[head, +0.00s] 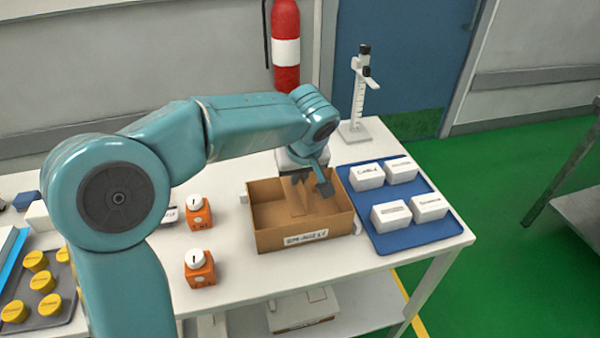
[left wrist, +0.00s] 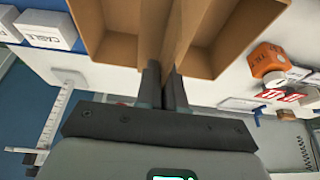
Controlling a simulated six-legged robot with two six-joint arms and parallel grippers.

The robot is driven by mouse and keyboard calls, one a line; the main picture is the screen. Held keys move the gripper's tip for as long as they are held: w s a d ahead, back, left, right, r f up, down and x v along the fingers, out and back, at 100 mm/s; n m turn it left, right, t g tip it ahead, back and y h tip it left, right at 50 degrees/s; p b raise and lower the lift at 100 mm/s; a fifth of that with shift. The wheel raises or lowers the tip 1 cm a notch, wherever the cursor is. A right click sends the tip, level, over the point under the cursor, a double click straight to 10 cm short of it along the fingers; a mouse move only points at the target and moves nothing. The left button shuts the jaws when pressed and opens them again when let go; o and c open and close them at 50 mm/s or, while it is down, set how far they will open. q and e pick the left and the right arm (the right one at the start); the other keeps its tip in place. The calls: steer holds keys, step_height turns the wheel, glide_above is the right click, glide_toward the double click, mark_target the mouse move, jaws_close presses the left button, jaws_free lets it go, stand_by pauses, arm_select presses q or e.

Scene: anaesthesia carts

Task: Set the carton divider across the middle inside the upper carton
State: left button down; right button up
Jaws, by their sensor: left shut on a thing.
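The upper carton (head: 270,239) is an open brown box with a white label, on the white table top. It also shows in the left wrist view (left wrist: 108,22). The brown carton divider (head: 299,200) stands inside it near the middle, with open room on both sides. My left gripper (head: 306,181) is above the carton's far part, shut on the divider. In the left wrist view its dark fingers (left wrist: 164,88) pinch the divider (left wrist: 181,30) at its end. Whether the divider touches the carton floor is hidden. My right gripper is not in view.
A blue tray (head: 408,241) with several white boxes lies right of the carton. Two orange bottles (head: 200,270) stand left of it. A white stand (head: 355,130) is behind. A white box (head: 302,312) sits on the lower shelf. A tray (head: 67,317) with yellow-capped items is far left.

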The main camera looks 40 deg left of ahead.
arm_select(q)
steer(key=shift+f+b, duration=0.25)
steer(key=shift+b, duration=0.1)
step_height(320, 180, down, 8)
steer(key=b, duration=0.7)
steer(key=shift+f+b, duration=0.25)
steer(key=shift+b, duration=0.25)
steer(key=c, duration=1.2)
jaws_free()
steer(key=shift+o, duration=0.2)
steer(key=p+v, duration=0.3)
steer(key=v, duration=1.3)
steer(key=shift+s+r+p, duration=0.15)
steer(key=shift+r+p, duration=0.05)
steer(key=shift+p, duration=0.1)
steer(key=shift+f, duration=0.1)
